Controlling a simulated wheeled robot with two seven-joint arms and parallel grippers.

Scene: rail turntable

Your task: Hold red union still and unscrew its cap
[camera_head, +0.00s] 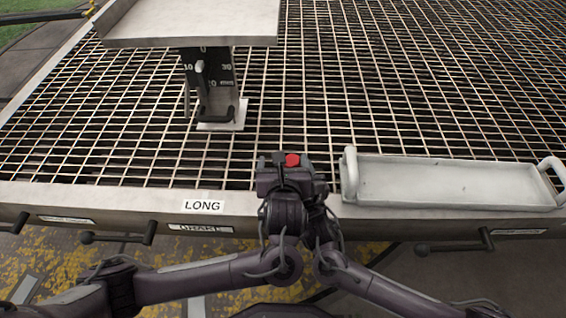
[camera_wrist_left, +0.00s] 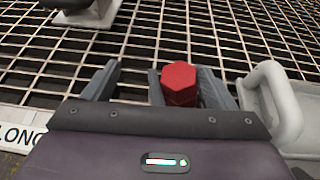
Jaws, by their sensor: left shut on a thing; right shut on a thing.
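The red union (camera_head: 292,160) shows as a small red piece at the near edge of the grate, between gripper fingers. In the left wrist view its red hexagonal top (camera_wrist_left: 178,76) stands upright above a second red part. My right gripper (camera_head: 290,172) is shut on it. My left gripper (camera_wrist_left: 180,92) is also shut on it, with grey fingers close beside the red faces. The two grippers crowd together and overlap in the head view. The lower part of the union is hidden by them. I cannot tell cleanly where cap and body meet.
A white tray with raised handles (camera_head: 440,205) lies just right of the grippers. A stand with a scale (camera_head: 207,85) under a pale plate (camera_head: 190,25) is at the upper left. Lever handles (camera_head: 115,238) jut below the front edge. The grate (camera_head: 400,110) behind is clear.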

